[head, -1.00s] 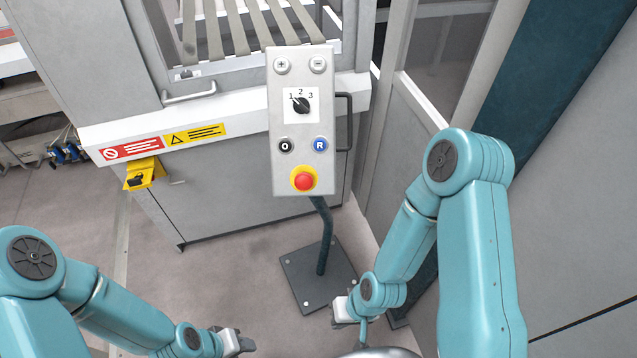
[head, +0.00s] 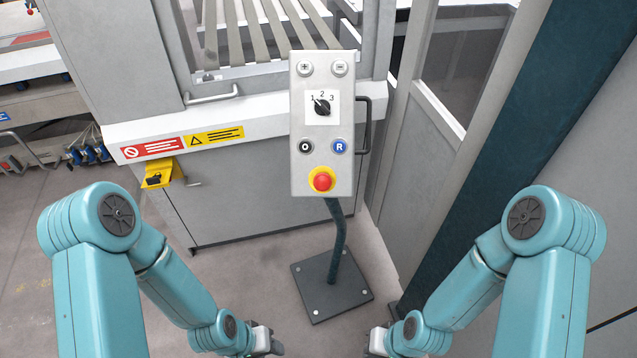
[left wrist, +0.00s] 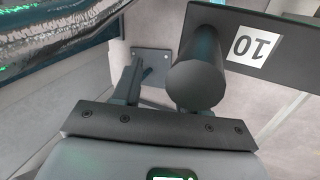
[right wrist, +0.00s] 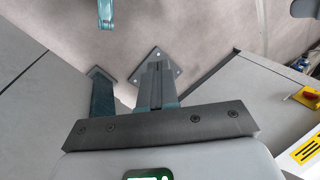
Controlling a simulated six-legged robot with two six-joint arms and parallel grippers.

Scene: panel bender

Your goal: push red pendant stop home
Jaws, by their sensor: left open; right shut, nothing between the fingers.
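The red stop button (head: 322,181) sits on a yellow ring at the bottom of the grey pendant box (head: 322,120). I cannot tell how deep the button sits. The pendant stands on a dark post with a square foot plate (head: 332,285). My left gripper (head: 277,346) is open, low in front of the foot plate and apart from the button. My right gripper (head: 372,345) is shut and empty, low and right of the foot plate. In the right wrist view its closed fingers (right wrist: 157,68) overlap the foot plate. Neither wrist view shows the button.
The pendant also carries a 1-2-3 selector (head: 322,106), a black O button (head: 305,146) and a blue R button (head: 339,146). A black handle (head: 367,125) projects on its right. The machine (head: 250,200) stands behind; a grey panel (head: 425,150) rises at right.

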